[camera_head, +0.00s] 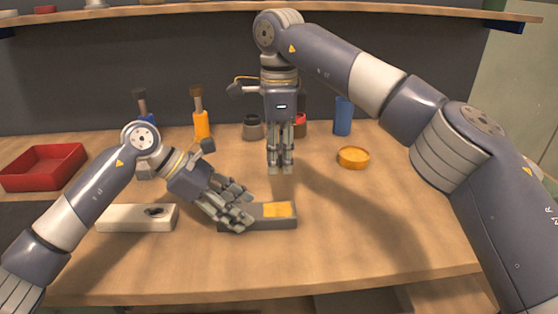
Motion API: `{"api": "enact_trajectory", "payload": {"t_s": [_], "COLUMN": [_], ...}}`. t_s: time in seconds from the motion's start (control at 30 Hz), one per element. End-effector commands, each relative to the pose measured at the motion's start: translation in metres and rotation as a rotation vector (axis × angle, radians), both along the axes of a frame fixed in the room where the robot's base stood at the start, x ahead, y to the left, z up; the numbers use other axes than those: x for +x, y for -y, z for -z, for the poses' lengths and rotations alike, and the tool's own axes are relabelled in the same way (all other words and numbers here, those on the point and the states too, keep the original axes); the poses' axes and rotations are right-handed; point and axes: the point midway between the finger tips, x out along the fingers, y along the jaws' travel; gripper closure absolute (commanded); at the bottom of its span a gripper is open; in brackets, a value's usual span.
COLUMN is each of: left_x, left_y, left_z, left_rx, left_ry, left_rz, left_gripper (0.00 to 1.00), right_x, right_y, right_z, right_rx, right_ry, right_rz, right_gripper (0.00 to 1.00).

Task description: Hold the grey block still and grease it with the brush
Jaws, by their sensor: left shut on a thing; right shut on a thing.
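The grey block (289,223) lies flat on the workbench, with a yellow-orange patch (278,209) on the right part of its top. My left gripper (240,219) is shut on the left part of the block, and its fingers hide that end. My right gripper (280,168) hangs with its fingers pointing down above the bench, behind the block in the picture. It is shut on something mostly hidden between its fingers. I cannot make out a brush there.
A white block with a dark recess (115,218) lies left of the grey block. A red tray (43,167) is at the far left. An orange upright item (202,124), a dark jar (252,128), a blue cup (343,116) and a round orange dish (353,157) stand behind. The front right bench is clear.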

Motion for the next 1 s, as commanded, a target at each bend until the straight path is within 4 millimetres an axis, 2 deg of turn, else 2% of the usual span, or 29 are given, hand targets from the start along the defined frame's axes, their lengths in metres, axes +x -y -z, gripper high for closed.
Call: {"api": "enact_trajectory", "payload": {"t_s": [0.37,0.4,0.47,0.5,0.83,1.0], "left_x": [0.0,0.0,0.0,0.0,0.0,0.001], "left_y": [0.0,0.0,0.0,0.0,-0.001,-0.012], "left_z": [0.001,0.001,0.001,0.001,0.0,-0.012], "left_rx": [0.002,0.002,0.002,0.002,0.0,0.001], "left_ry": [-0.001,-0.001,-0.001,-0.001,0.0,0.001], "left_rz": [0.0,0.0,0.0,0.0,0.0,-0.002], "left_gripper": [0.78,0.45,0.32,0.29,0.29,0.29], "right_x": [0.0,0.0,0.0,0.0,0.0,0.0], "right_y": [0.0,0.0,0.0,0.0,0.0,0.0], "right_z": [0.001,0.001,0.001,0.001,0.0,0.0], "right_rx": [0.0,0.0,0.0,0.0,0.0,0.0], "right_ry": [0.0,0.0,0.0,0.0,0.0,0.0], "right_rz": [0.0,0.0,0.0,0.0,0.0,0.0], "right_gripper": [0.95,0.95,0.95,0.95,0.95,0.95]}}
